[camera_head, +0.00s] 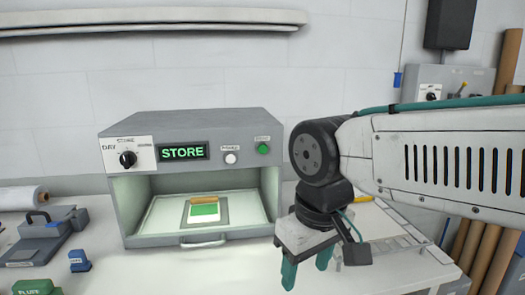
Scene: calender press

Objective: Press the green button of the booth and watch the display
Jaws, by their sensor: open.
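The booth (195,125) is a grey box with an open lit front, standing on the white table. Its display (182,152) reads "STORE" in green letters. The green button (263,148) is at the upper right of its front panel, with a small label above it. A white button (231,158) sits to its left, and a black dial (127,158) is at the far left of the panel. Inside lies a green and white sample (204,211) with a tan strip on top. My gripper (307,272) points down, open and empty, right of the booth and lower than the green button.
A grey device (45,240) and a white roll (22,197) are at the left. A small blue block (79,261) and a green block (36,288) lie near the front left. Brown tubes (483,255) stand at the right. The table front of the booth is mostly clear.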

